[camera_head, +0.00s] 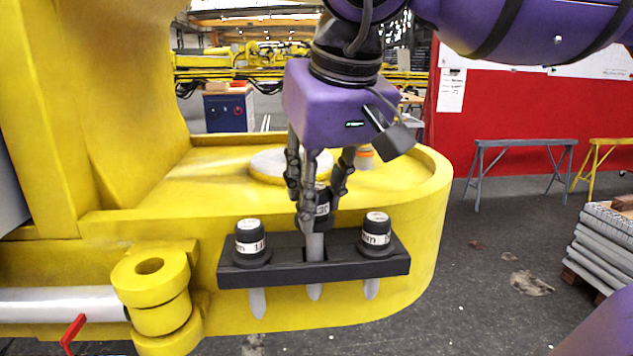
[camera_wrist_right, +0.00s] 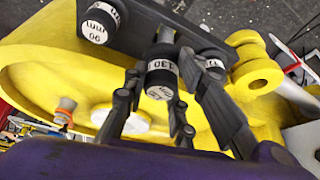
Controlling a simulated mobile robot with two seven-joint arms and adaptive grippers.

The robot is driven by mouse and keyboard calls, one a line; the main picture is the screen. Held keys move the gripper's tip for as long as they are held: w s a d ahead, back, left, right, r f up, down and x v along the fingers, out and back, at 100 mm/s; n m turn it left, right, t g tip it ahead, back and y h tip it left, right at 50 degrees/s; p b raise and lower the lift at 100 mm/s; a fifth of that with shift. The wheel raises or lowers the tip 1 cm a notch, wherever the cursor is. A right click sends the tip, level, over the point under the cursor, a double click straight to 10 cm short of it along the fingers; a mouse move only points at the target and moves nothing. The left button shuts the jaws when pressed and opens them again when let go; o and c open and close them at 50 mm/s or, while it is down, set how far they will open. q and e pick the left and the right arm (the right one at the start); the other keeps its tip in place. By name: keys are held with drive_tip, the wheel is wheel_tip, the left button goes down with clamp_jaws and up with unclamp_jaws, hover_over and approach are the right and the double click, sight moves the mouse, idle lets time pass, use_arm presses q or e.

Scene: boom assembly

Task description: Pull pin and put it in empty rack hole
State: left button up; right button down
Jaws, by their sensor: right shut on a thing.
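My right gripper (camera_head: 317,208) comes down from above, shut on the black head of the middle pin (camera_head: 314,245). That pin's bare grey shaft shows between its head and the black rack (camera_head: 340,267); its tip shows below, so it still passes through the rack's middle hole. The held pin's head (camera_wrist_right: 160,80) reads 130 in the right wrist view, between the fingers. A left pin (camera_head: 250,240) and a right pin (camera_head: 376,232) sit with their heads down on the rack, points below. My left gripper is not in view.
The rack is fixed along the side of the yellow boom part (camera_head: 420,210). An orange-banded piece (camera_head: 364,153) stands on its top behind the gripper. A yellow lug with an open hole (camera_head: 150,267) and a rod (camera_head: 60,303) are at left.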

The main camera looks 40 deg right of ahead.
sight(319, 219)
drive_tip(key=shift+f+b, duration=0.8)
drive_tip(key=shift+f, duration=1.35)
drive_tip(key=c, duration=1.4)
unclamp_jaws()
drive_tip(key=shift+o, duration=0.2)
drive_tip(key=shift+f, duration=0.1)
drive_tip(key=v, duration=1.2)
